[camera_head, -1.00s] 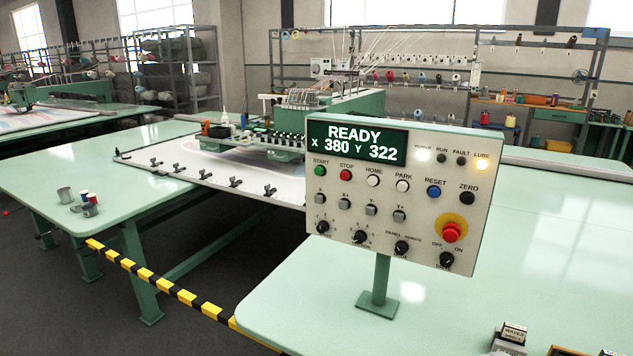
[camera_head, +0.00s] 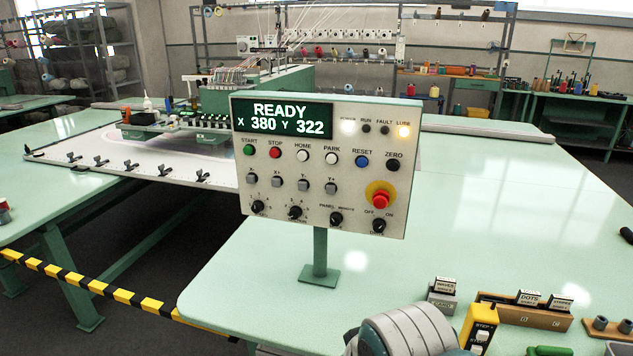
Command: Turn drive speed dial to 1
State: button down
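The control panel (camera_head: 222,150) stands upright on a post, with its face towards me. Its bottom row holds a black knob at far left (camera_head: 257,207) and a second black knob (camera_head: 295,212), both ringed by small scale marks. Their labels are too small to read, so I cannot tell which is the drive speed dial or its exact setting. To their right are a panel/remote knob (camera_head: 336,219) and an off/on knob (camera_head: 379,226). The display (camera_head: 283,119) reads READY, X 380 Y 322. My gripper's fingers are not in view; only a grey rounded part of my arm shows at bottom centre.
A red emergency button (camera_head: 381,200) sits at the panel's right, above the off/on knob. The green table (camera_head: 480,220) is clear around the post. A yellow step box (camera_head: 479,328) and label blocks (camera_head: 443,290) lie at front right. A striped barrier (camera_head: 95,284) runs at lower left.

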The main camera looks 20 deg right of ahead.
aim_at(257, 207)
jog(key=i+j+z, duration=0.15)
jog(key=j, duration=0.15)
jog(key=i+j+z, duration=0.1)
jog(key=j, duration=0.2)
jog(key=i+j+z, duration=0.3)
jog(key=j, duration=0.35)
